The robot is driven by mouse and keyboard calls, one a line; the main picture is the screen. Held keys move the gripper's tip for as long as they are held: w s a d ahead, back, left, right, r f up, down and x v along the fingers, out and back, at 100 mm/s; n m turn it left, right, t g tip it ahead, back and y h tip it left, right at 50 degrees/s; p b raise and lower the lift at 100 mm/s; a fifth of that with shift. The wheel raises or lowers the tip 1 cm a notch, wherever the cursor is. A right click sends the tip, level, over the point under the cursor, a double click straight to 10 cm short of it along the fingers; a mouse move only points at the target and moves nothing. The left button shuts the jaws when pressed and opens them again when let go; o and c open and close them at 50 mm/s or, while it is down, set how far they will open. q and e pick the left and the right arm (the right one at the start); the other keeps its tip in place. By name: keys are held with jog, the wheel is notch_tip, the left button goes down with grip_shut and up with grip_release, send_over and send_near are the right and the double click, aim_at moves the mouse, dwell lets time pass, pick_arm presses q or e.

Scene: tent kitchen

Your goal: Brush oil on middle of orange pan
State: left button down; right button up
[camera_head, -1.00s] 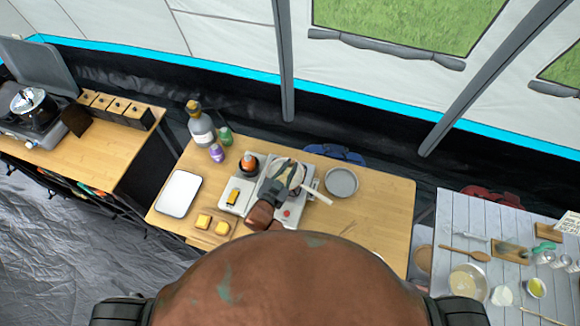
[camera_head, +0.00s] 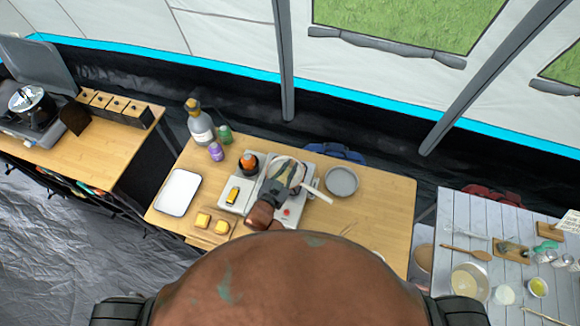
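A round pan with a pale inside and a thin reddish rim (camera_head: 275,163) sits on the right side of the stove (camera_head: 228,208). Its pale handle (camera_head: 317,194) points to the lower right. One dark gripper (camera_head: 291,167) reaches over the pan from the lower left; I take it as my left. It hides much of the pan, and its fingers are too small to tell open or shut. I cannot make out a brush or whether the gripper touches the pan. An orange-topped container (camera_head: 248,160) stands on the stove's left side. My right gripper is out of view.
A white tray (camera_head: 178,192) lies at the table's left. Yellow blocks (camera_head: 203,220) lie on a small board. A large bottle (camera_head: 200,124), a purple bottle (camera_head: 216,152) and a green bottle (camera_head: 225,134) stand behind. A grey round dish (camera_head: 342,181) is right of the pan. The table's right side is mostly clear.

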pick_arm(q)
jog(key=shift+f, duration=0.1)
jog(key=s+d, duration=0.2)
jog(key=d, duration=0.1)
jog(key=shift+s+d+p, duration=0.2)
jog(key=shift+s+p, duration=0.15)
jog(key=shift+s, duration=0.05)
jog(key=w+a, duration=0.1)
jog(key=w+a+p, duration=0.1)
jog(key=a, duration=0.1)
jog(key=shift+w+a, duration=0.2)
jog(key=shift+w, duration=0.2)
dwell(0.3)
notch_tip(320, 180, up, 6)
jog(key=p, duration=0.6)
